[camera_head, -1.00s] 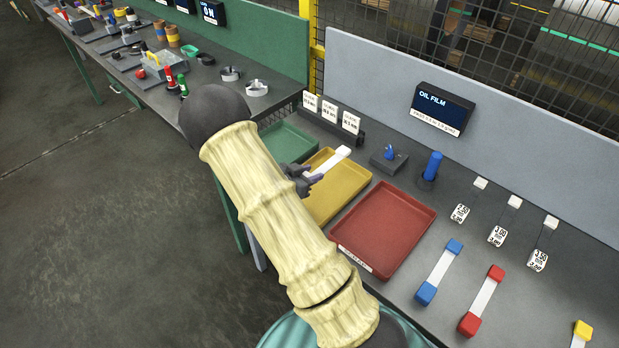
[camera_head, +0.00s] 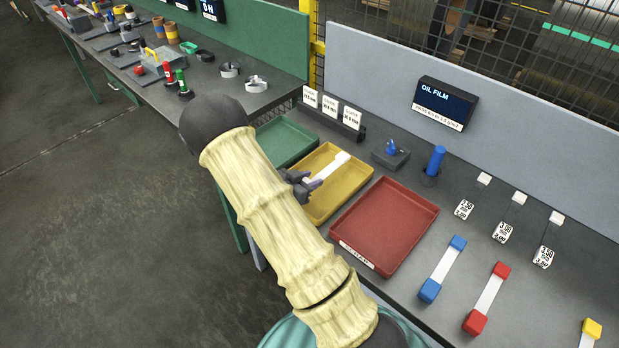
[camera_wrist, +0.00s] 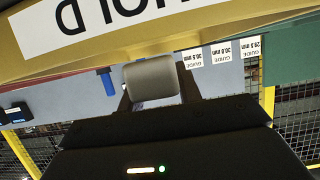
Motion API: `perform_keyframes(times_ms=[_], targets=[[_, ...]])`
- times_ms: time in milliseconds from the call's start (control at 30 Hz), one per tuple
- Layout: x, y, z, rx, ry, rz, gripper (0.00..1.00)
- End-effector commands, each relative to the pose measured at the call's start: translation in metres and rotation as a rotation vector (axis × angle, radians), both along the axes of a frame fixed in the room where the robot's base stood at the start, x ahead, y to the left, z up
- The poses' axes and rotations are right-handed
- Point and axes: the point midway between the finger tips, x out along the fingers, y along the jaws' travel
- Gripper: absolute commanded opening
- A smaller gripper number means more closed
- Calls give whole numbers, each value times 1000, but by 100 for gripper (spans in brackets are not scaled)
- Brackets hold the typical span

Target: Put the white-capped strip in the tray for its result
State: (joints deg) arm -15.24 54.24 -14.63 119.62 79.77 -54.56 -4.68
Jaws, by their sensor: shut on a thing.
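The white-capped strip (camera_head: 328,169) is in my gripper (camera_head: 302,184), over the yellow tray (camera_head: 362,181) in the head view. Its far white cap points up and right, within the tray's outline. I cannot tell whether it touches the tray floor. In the wrist view the near cap (camera_wrist: 152,80) sits between the dark fingers of my gripper (camera_wrist: 155,98), and the rest of the strip is hidden. The yellow tray's rim (camera_wrist: 215,38) fills the top of that view, its label reading HOLD upside down. A red tray (camera_head: 385,225) and a green tray (camera_head: 285,142) flank it.
An OIL FILM display (camera_head: 443,104) stands behind the trays. A row of white cards (camera_head: 330,108), a blue knob fixture (camera_head: 391,152) and a blue cylinder (camera_head: 435,162) stand behind too. Blue-capped (camera_head: 443,270) and red-capped (camera_head: 488,298) strips lie to the right.

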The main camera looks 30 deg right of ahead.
Motion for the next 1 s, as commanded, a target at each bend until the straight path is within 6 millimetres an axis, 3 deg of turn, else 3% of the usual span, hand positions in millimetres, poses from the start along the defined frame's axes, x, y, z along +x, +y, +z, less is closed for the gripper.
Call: perform_keyframes(times_ms=[400,1000], targets=[[0,0,-31,-1,-1,0,8],[0,0,-34,-1,-1,0,8]])
